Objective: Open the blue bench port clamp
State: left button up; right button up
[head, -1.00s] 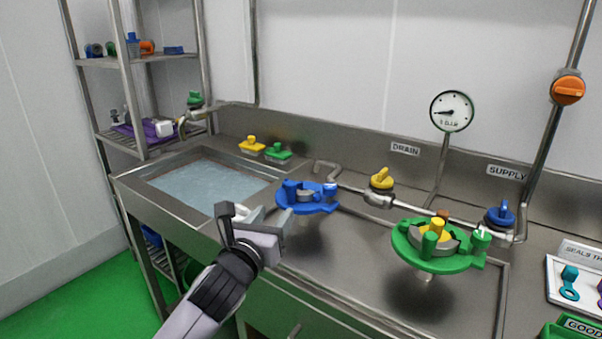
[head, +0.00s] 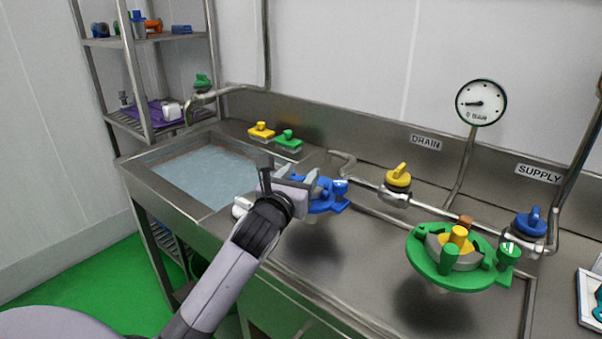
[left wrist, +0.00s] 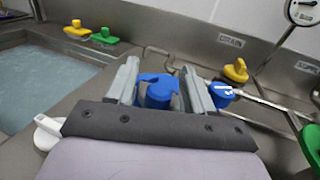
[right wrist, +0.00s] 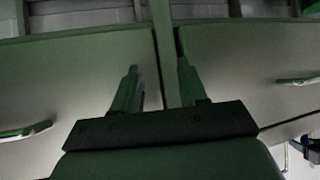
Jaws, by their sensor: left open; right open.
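The blue bench port clamp (head: 328,200) stands above the steel bench, right of the sink, partly hidden behind my left gripper (head: 292,184) in the head view. In the left wrist view the blue clamp (left wrist: 160,92) shows between the two fingers of my left gripper (left wrist: 163,88), with a blue knob part (left wrist: 221,94) just right of the right finger. The left fingers are open; I cannot tell whether they touch the clamp. My right gripper (right wrist: 158,92) is open and empty, facing cabinet doors in its wrist view; it is not in the head view.
A green port clamp (head: 446,275) with a yellow centre stands to the right on the bench. A pipe with a yellow valve (head: 398,179) and a blue valve (head: 531,222) runs behind. The water-filled sink (head: 205,172) lies left. Cabinet doors (right wrist: 75,85) are close to my right gripper.

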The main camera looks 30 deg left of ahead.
pick_arm(q)
jog(key=shift+w+a, duration=0.15)
jog(key=shift+w, duration=0.45)
grip_shut()
